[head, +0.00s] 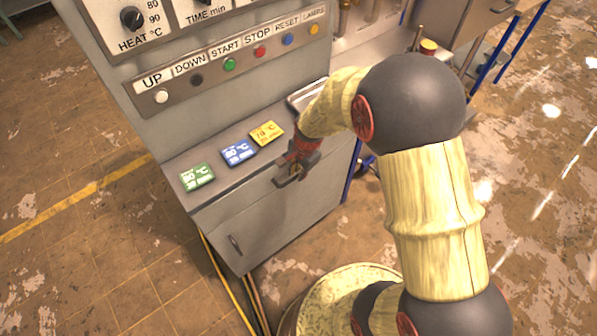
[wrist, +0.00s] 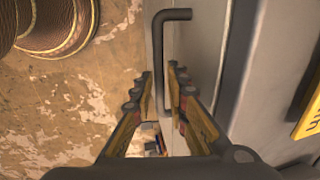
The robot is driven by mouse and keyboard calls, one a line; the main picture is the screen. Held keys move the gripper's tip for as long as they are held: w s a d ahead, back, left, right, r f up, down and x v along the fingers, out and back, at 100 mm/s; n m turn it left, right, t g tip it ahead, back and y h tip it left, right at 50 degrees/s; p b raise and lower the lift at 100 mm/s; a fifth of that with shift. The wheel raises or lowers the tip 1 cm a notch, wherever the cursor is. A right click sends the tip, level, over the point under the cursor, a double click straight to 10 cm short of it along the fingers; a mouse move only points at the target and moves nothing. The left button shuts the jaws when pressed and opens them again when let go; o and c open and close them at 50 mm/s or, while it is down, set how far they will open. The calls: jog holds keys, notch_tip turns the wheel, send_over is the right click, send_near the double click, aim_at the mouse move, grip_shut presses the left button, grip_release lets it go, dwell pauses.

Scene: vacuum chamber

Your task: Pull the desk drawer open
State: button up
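The desk drawer (head: 236,210) is a grey front panel under the ledge of the grey cabinet; it looks closed. My gripper (head: 284,178) is at the right part of this front and hides the drawer handle in the head view. In the wrist view the handle (wrist: 158,45) is a dark bent bar standing off the grey front. The two fingers of my gripper (wrist: 160,82) are apart, one on each side of the bar. Whether either finger touches the bar is hard to tell.
A lower door (head: 270,225) with a small dark handle (head: 234,245) is below the drawer. Green (head: 197,177), blue (head: 238,152) and yellow (head: 266,133) cards lie on the ledge. A button panel (head: 230,65) is above. Open floor (head: 110,260) lies to the left.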

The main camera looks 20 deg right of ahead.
grip_shut()
dwell(0.4)
